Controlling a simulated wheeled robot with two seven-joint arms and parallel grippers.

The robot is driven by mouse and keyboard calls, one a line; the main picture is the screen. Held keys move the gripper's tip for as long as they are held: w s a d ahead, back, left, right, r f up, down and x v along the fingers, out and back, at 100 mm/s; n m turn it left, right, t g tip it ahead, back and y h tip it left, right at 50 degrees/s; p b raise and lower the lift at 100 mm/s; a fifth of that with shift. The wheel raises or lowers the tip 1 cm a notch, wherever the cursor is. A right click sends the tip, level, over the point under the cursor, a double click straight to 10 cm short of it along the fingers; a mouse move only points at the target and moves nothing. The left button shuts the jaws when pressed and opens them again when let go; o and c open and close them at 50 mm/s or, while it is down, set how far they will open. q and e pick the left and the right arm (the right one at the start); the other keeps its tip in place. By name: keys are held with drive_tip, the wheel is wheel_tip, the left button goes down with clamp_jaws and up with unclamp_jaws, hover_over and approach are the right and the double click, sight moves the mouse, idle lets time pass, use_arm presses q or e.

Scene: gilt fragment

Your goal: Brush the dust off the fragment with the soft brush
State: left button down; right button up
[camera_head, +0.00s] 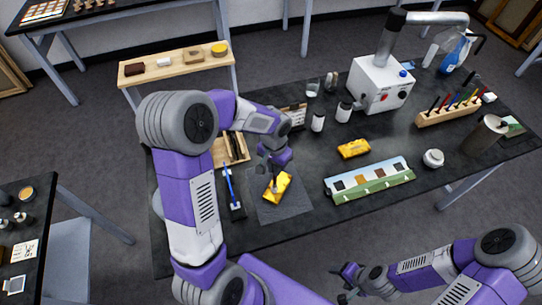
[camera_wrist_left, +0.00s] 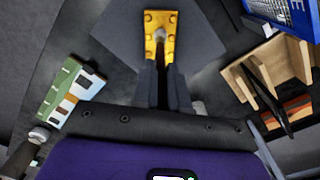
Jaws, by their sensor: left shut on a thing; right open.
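The gilt fragment (camera_head: 283,183) lies on a grey mat (camera_head: 298,207) near the front of the dark table. It also shows in the left wrist view (camera_wrist_left: 150,20), with raised bumps along its edges. My left gripper (camera_head: 274,168) is right above the fragment, pointing down, its fingers (camera_wrist_left: 165,88) close together. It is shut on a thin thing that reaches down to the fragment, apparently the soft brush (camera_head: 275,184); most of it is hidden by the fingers. Whether its tip touches the gilt, and any dust, I cannot tell. My right gripper (camera_head: 347,281) is open and empty, in front of the table.
A blue-handled tool (camera_head: 229,184) lies left of the mat, near a wooden rack (camera_head: 220,152). Right of the mat are a green-and-white strip (camera_head: 371,184) and another gilt piece (camera_head: 353,148). Jars, a white machine (camera_head: 378,85) and a tool block (camera_head: 448,110) stand farther back.

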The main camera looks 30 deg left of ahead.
use_arm(q)
wheel_tip(320, 180, up, 2)
drive_tip(key=shift+r+p, duration=0.25)
drive_tip(key=shift+p, duration=0.05)
drive_tip(key=shift+w+r+p, duration=0.3)
drive_tip(key=shift+r+p, duration=0.55)
drive_tip(key=shift+r, duration=0.05)
drive_tip(key=shift+s+r+p, duration=0.15)
drive_tip(key=shift+r+p, duration=0.45)
drive_tip(key=shift+r, duration=0.2)
drive_tip(key=shift+r+p, duration=0.75)
drive_tip(key=shift+r, duration=0.3)
drive_tip(key=shift+f, duration=0.1)
